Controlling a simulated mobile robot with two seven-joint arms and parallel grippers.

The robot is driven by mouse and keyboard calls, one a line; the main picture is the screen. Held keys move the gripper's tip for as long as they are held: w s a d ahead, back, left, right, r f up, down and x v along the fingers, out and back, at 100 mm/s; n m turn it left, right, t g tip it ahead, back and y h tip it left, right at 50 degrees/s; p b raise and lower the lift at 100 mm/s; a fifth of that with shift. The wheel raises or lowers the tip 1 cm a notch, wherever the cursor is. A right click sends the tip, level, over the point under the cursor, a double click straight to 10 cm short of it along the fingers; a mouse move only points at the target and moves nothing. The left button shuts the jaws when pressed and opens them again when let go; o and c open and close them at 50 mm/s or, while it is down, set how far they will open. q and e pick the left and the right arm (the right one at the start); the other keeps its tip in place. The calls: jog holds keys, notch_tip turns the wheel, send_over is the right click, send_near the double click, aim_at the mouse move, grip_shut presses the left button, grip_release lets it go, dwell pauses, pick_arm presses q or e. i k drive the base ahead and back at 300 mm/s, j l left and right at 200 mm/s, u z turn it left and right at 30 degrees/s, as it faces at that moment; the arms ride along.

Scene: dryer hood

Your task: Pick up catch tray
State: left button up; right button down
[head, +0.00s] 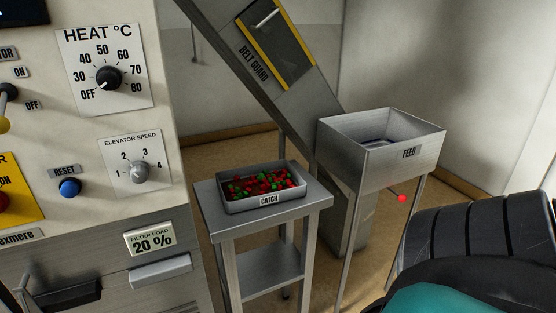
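The catch tray (240,206) is a grey metal tray with a "CATCH" label on its front wall. It sits level on top of a small grey metal stand (228,221) in the middle of the head view. It holds many small red and green pieces (262,184). Neither of my grippers shows in this view, and nothing is touching the tray.
A control panel (85,215) with knobs and buttons fills the left. A sloped elevator chute (245,60) with a belt guard rises behind the tray. A steel feed hopper (372,172) on legs stands right of it. The stand's lower shelf (268,272) is bare.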

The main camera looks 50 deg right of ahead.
aim_at(252, 186)
jog(key=z, duration=1.55)
jog(key=i+l, duration=0.35)
jog(key=l, duration=0.15)
jog(key=i+l, duration=0.3)
jog(key=l, duration=0.15)
jog(key=i+l+u, duration=0.15)
jog(key=u, duration=0.25)
jog(key=l+u, duration=0.4)
jog(key=i+j, duration=0.05)
